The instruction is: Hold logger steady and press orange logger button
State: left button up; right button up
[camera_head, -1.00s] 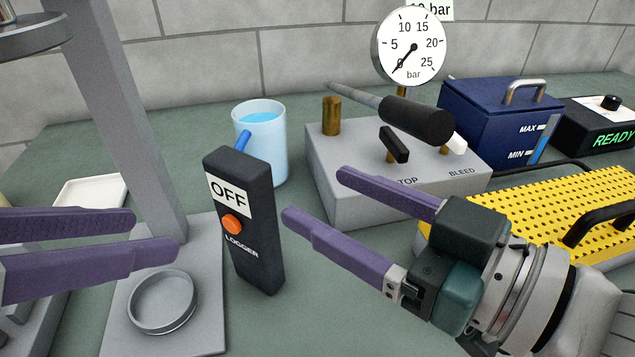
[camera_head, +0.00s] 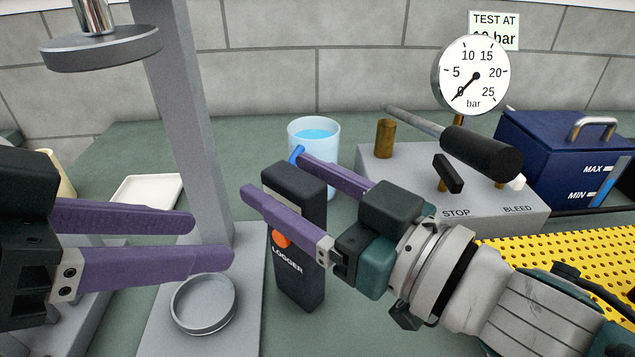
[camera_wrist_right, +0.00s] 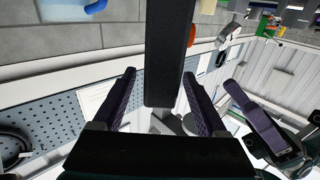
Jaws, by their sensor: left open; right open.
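The logger (camera_head: 312,285) is a black upright box on the bench. Its orange button (camera_head: 281,240) shows on the front face, above the word LOGGER.
A grey press stand (camera_head: 185,120) with a round cup (camera_head: 204,304) is close left of the logger. A blue-tinted beaker (camera_head: 326,150) stands just behind it. A grey pump block (camera_head: 400,165) with gauge (camera_head: 470,75) and lever is to the right.

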grip_shut()
dwell(0.7)
pick_arm(q)
grip_shut()
dwell(1.7)
